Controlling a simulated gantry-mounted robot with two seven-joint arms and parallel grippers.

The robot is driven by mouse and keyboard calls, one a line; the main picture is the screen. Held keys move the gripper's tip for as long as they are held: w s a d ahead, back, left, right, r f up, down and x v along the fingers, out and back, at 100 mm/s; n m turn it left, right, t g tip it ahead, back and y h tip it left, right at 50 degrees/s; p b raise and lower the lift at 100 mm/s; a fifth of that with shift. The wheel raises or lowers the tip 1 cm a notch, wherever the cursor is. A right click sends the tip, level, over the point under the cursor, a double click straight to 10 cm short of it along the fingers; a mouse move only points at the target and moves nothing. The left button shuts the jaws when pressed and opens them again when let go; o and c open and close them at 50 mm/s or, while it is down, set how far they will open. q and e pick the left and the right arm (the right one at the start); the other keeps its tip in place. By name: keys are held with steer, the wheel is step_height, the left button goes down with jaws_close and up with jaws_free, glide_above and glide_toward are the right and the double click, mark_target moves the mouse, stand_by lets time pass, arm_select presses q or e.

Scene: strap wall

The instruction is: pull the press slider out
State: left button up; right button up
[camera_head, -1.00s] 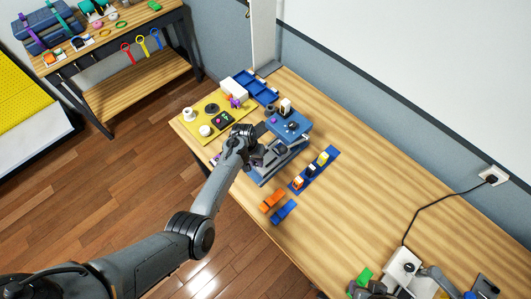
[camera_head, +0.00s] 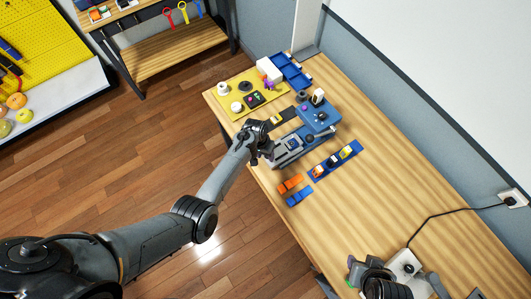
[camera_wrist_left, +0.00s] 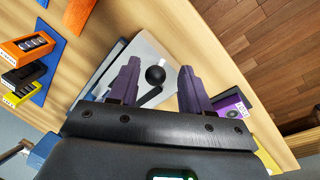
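The blue press (camera_head: 322,113) stands on the wooden table, with a grey lower part (camera_head: 291,146) reaching toward the table's front edge. My left gripper (camera_head: 267,153) is at the front end of this grey part. In the left wrist view the two dark purple fingers of my left gripper (camera_wrist_left: 157,88) are apart. A round black knob (camera_wrist_left: 155,75) shows between them, with a visible gap on each side. The knob is over a pale grey plate (camera_wrist_left: 150,55). Dark parts at the bottom right look like my right arm; its fingers cannot be made out.
A blue strip (camera_head: 345,151) with several small blocks lies right of the press. Orange pieces (camera_head: 290,184) and blue pieces (camera_head: 299,197) lie nearer the front. A yellow mat (camera_head: 229,95) with parts and blue bins (camera_head: 290,70) are behind. The table's right middle is clear.

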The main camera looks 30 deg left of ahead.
arm_select(q)
steer(key=shift+w+d, duration=0.1)
steer(key=shift+r, duration=0.1)
steer(key=shift+r, duration=0.2)
step_height(320, 180, up, 10)
steer(key=a, duration=0.2)
stand_by(0.4)
